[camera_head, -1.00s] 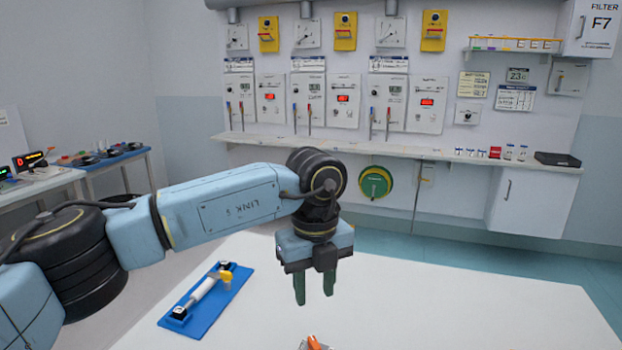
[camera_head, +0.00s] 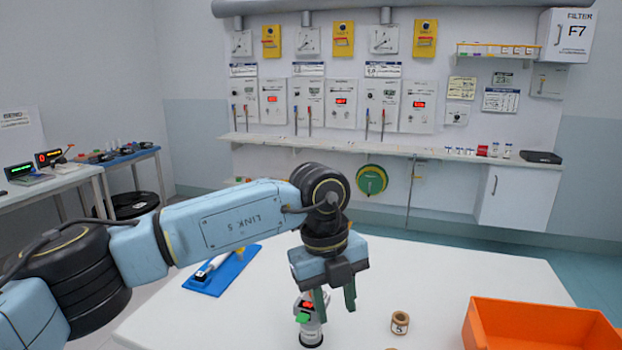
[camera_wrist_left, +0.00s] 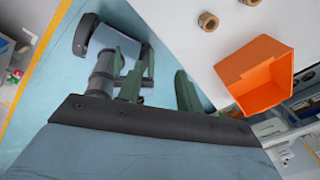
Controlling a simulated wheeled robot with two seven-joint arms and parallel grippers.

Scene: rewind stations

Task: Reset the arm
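My left gripper (camera_head: 334,301) hangs above the white table with its two green fingers pointing down and apart. It is open, and I see nothing held between the fingers. In the left wrist view its fingers (camera_wrist_left: 158,85) also stand apart. My left arm reaches in from the left, bent down at the wrist. Behind and below one fingertip stands a small device (camera_head: 311,336) with red and green parts, partly hidden by that finger; I cannot tell whether they touch.
An orange bin (camera_head: 540,312) stands on the table at the right, also in the left wrist view (camera_wrist_left: 262,88). A brown spool (camera_head: 400,322) is left of it. A blue tray with a white roller (camera_head: 222,270) lies behind my arm. The back-right tabletop (camera_head: 450,270) is clear.

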